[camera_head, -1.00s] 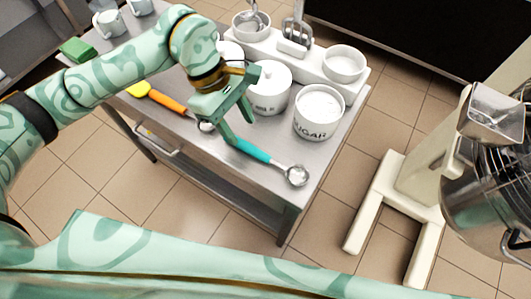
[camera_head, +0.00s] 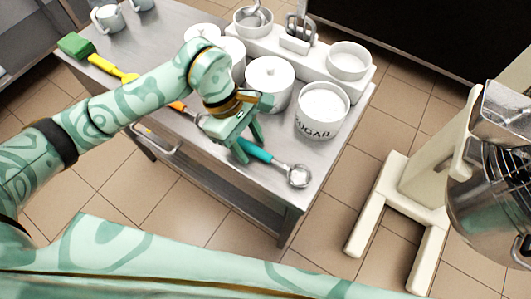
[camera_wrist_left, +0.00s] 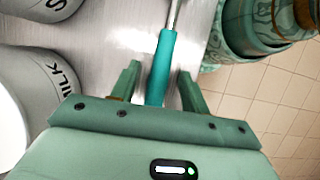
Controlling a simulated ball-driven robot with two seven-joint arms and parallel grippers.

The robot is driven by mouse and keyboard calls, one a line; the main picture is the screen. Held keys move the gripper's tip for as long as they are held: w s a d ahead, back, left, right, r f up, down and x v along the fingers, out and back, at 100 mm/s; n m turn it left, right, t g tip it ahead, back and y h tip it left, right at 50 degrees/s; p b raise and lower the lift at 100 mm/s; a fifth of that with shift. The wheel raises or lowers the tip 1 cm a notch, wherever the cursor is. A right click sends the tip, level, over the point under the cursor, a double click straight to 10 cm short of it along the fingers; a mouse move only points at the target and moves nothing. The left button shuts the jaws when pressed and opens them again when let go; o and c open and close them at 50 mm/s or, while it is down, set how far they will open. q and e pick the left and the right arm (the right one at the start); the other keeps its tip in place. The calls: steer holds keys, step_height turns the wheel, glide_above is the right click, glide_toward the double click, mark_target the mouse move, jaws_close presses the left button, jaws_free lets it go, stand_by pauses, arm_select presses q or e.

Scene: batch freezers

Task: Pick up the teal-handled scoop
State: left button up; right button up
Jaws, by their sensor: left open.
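The teal-handled scoop lies on the metal table; its teal handle (camera_head: 255,151) and round metal bowl (camera_head: 298,176) show near the table's front right edge. My left gripper (camera_head: 251,151) is open at the handle, with its fingers on either side in the head view. In the left wrist view the teal handle (camera_wrist_left: 161,65) runs between the two open fingers (camera_wrist_left: 159,82), apart from both fingertips. The handle's far end is hidden by the gripper body. I cannot tell the exact height of the fingers over the table. My right gripper is not in view.
A sugar canister (camera_head: 321,113) stands close behind the scoop, and a milk canister (camera_wrist_left: 42,80) is left of the gripper in the wrist view. An orange handle (camera_head: 178,107) lies partly behind my arm. A green brush (camera_head: 76,45) lies far left. A mixer (camera_head: 440,160) stands right.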

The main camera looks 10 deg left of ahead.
arm_select(q)
steer(key=shift+f, duration=0.1)
jaws_close()
